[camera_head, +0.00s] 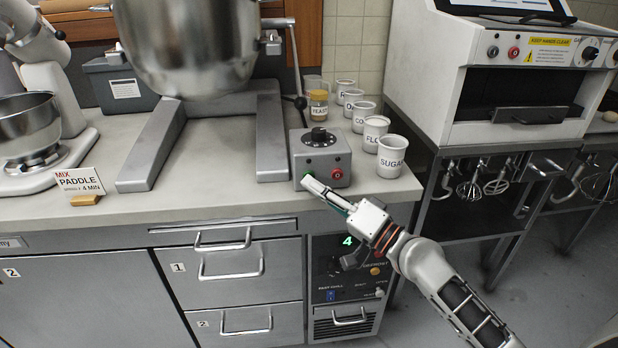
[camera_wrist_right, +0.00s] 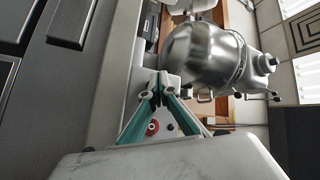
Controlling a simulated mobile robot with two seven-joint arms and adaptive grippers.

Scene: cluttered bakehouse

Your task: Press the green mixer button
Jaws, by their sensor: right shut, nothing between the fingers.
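The grey mixer control box (camera_head: 321,150) stands on the counter's front edge, with a black dial on top. A red button (camera_head: 337,173) is on the right of its front face and also shows between my fingers in the right wrist view (camera_wrist_right: 152,128). A little of the green button (camera_head: 308,173) shows on the left of that face, mostly covered by my fingertips. My right gripper (camera_head: 308,182) is shut and empty, its tips at the green button. I cannot tell whether they touch it. My left gripper is not in view.
The large steel mixer bowl (camera_head: 190,45) and its grey stand legs (camera_head: 271,140) are left of the box. Labelled white cups, with SUGAR (camera_head: 391,157) nearest, stand at right. A MIX PADDLE card (camera_head: 80,184) is at left. Drawer handles (camera_head: 232,265) jut out below the counter.

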